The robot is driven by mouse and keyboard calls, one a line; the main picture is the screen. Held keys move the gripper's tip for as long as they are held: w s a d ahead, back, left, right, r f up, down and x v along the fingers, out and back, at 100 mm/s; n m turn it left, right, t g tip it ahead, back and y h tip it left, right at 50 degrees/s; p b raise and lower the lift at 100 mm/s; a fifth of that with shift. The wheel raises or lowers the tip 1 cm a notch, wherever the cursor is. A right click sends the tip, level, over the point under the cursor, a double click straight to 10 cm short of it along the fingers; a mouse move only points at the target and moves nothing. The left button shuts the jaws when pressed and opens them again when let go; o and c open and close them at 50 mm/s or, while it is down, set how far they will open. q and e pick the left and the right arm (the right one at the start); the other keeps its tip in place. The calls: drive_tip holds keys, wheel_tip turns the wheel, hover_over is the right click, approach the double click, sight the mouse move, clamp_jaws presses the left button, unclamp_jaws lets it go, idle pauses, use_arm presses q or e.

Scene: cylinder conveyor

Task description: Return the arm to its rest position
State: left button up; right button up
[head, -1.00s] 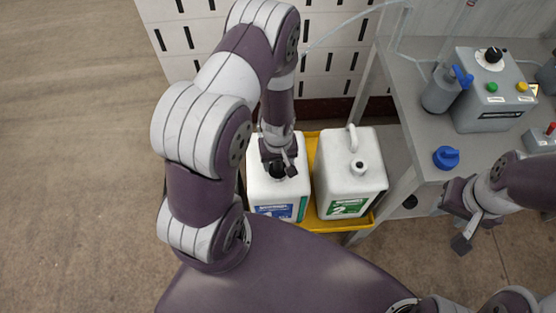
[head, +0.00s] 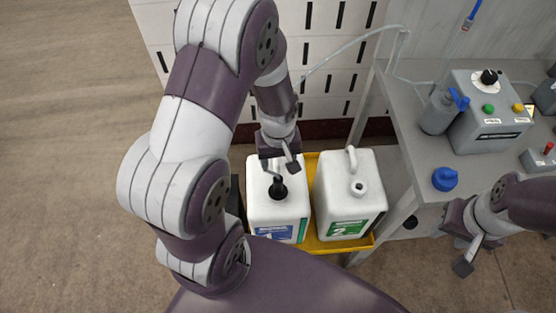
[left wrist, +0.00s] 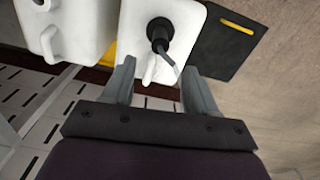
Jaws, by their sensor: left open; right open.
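My left gripper (head: 280,160) is open and empty, above the back of the left white canister (head: 275,212), which has a blue label. A black fitting with a thin tube (head: 277,188) sits in that canister's neck. In the left wrist view, the two fingers (left wrist: 158,85) are spread apart, and the black fitting (left wrist: 158,32) shows beyond them, not gripped. My right gripper (head: 465,240) is open and empty at the right, in front of the bench. No marker of the rest position shows.
A second white canister (head: 350,205) with a green label stands beside the first in a yellow tray (head: 335,245). The grey bench (head: 405,110) holds a blue cap (head: 445,179), a grey bottle (head: 437,116) and a grey control box (head: 490,120). Open floor (head: 70,180) lies left.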

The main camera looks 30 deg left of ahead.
use_arm(q)
drive_tip(key=shift+m, duration=0.3)
drive_tip(key=s+d+r+m+t, duration=0.1)
drive_tip(key=s+d+r+m, duration=0.1)
drive_tip(key=s+r+m, duration=0.2)
wheel_tip(320, 180, up, 6)
drive_tip(key=m, duration=0.3)
drive_tip(key=shift+s+d, duration=0.15)
drive_tip(key=shift+d, duration=0.15)
